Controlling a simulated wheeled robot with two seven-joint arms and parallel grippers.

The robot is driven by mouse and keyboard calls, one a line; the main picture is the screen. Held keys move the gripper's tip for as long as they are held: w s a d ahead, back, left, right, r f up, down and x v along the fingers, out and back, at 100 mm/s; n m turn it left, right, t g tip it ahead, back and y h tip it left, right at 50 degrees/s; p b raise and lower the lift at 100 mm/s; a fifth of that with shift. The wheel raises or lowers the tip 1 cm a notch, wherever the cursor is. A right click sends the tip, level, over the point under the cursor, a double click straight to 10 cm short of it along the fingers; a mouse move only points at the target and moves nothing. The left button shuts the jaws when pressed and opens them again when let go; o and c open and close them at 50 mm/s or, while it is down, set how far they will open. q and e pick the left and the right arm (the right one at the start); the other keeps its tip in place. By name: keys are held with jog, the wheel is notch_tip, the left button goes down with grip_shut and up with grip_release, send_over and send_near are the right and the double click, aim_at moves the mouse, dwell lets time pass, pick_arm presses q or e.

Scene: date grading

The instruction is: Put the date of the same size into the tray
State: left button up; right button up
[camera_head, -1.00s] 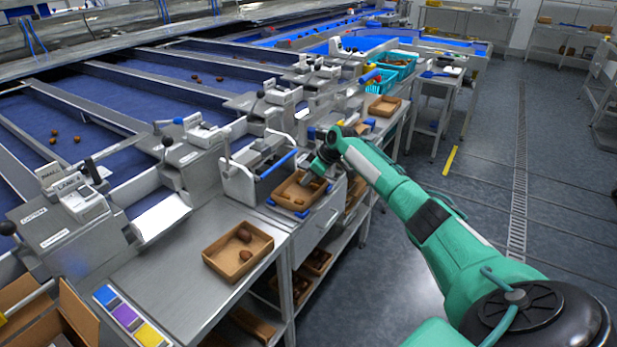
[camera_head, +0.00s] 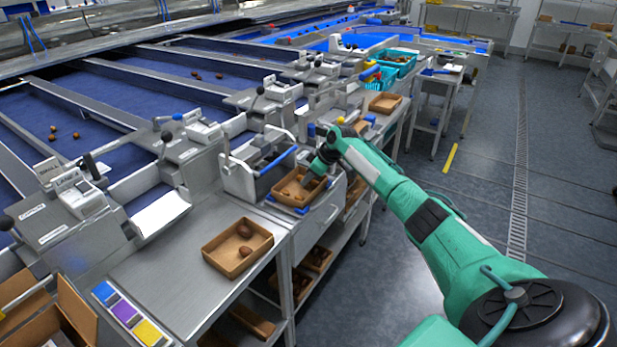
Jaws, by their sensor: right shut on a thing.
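My right gripper (camera_head: 311,176) is over the back-right part of a brown tray (camera_head: 281,196) that sits at the bench edge by a grey machine. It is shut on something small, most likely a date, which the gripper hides. Brown dates (camera_head: 297,195) lie in this tray. A second brown tray (camera_head: 228,272) stands nearer on the metal bench, with two dates (camera_head: 244,231) of differing size in it. My left gripper is not in view.
A grey machine with a blue handle (camera_head: 278,160) stands just left of the gripper. Blue conveyor lanes (camera_head: 120,115) with a few dates run behind. A colour card (camera_head: 128,316) and a cardboard box (camera_head: 72,315) are at the near left. Bare bench surrounds the nearer tray.

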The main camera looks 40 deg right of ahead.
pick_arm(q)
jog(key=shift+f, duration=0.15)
pick_arm(e)
jog(key=shift+f, duration=0.2)
jog(key=o, duration=0.7)
jog(key=shift+o, duration=0.2)
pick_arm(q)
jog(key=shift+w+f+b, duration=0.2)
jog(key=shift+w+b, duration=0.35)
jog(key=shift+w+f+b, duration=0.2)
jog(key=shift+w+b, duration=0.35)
pick_arm(e)
jog(key=v, duration=1.4)
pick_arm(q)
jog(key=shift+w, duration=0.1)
pick_arm(e)
jog(key=shift+f, duration=0.1)
